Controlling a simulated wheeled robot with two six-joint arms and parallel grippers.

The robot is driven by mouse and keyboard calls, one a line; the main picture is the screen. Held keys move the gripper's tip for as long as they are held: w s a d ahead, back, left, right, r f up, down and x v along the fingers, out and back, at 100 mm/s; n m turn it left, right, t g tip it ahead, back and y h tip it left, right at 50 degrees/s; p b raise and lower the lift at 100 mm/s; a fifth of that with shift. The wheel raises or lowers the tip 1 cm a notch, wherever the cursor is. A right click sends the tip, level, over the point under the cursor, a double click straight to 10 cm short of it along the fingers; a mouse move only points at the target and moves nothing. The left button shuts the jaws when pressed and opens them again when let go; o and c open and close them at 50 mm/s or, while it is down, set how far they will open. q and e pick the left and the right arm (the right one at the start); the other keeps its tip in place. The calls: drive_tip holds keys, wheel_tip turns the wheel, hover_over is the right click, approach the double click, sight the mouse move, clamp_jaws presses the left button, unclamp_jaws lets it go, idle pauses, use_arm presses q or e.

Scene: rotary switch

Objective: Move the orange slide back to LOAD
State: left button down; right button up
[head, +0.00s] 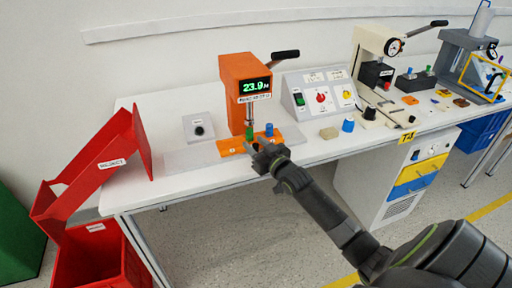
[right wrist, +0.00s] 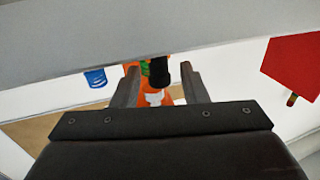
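The orange press (head: 240,90) stands on the white bench, its display reading about 23.9. The orange slide (head: 232,148) lies at its foot, on a pale grey rail (head: 190,160). A green part (head: 249,133) is below the press ram, and a blue part (head: 269,130) stands to its right. My right gripper (head: 266,154) is at the slide's front edge and hides some of it. In the right wrist view its fingers (right wrist: 160,84) are apart, with a black cylindrical piece (right wrist: 159,70) showing between them and gaps on both sides. I cannot tell whether they touch it. My left gripper is out of view.
A red reject chute (head: 110,165) stands at the left bench end. A grey box with a black knob (head: 198,128) is left of the press. A control panel (head: 320,97) stands to the right, with a beige block (head: 329,133) and blue knob (head: 348,124) before it.

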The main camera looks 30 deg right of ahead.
clamp_jaws()
idle(0.4)
